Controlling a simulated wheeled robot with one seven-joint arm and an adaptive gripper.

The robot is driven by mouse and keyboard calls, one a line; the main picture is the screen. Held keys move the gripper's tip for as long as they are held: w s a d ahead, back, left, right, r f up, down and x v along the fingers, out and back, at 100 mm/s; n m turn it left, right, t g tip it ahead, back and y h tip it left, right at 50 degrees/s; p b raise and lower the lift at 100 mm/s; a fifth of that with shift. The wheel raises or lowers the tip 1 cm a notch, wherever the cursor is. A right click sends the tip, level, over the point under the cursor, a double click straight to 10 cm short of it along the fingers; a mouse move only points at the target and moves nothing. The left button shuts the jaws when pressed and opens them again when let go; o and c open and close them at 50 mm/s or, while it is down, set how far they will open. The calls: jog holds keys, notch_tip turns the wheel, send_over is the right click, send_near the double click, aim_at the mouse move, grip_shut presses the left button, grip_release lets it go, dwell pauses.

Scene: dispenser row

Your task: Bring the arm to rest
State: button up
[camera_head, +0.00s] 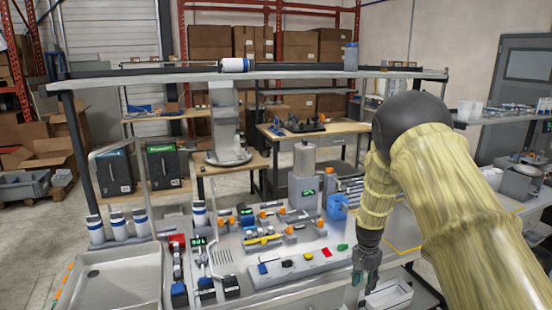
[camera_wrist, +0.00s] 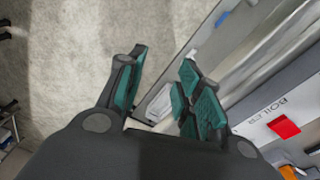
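My gripper (camera_head: 366,270) hangs pointing down at the front right of the workbench, at the lower end of my arm. In the wrist view my gripper (camera_wrist: 160,92) shows two dark fingers with teal pads, spread apart with nothing between them. The floor and a bench edge show beyond the fingertips. My arm is bent, with its large yellowish upper link filling the right of the head view.
A whitish box (camera_head: 390,294) is just right of my gripper. Open floor (camera_wrist: 60,70) shows in the wrist view.

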jog(key=s+f+n+b, duration=0.2)
jog(key=s+f+n, duration=0.2)
jog(key=s+f, duration=1.55)
jog(key=s+a+f+n+b, duration=0.2)
jog(key=s+a+f+n, duration=0.1)
jog(key=s, duration=1.2)
jog(key=s+a+f+n+y+b, duration=0.1)
jog(key=s+f, duration=0.4)
jog(key=s, duration=1)
jog(key=a+n+b, duration=0.1)
jog(key=a+n, duration=0.1)
jog(key=shift+s+a, duration=0.4)
jog(key=shift+f, duration=0.1)
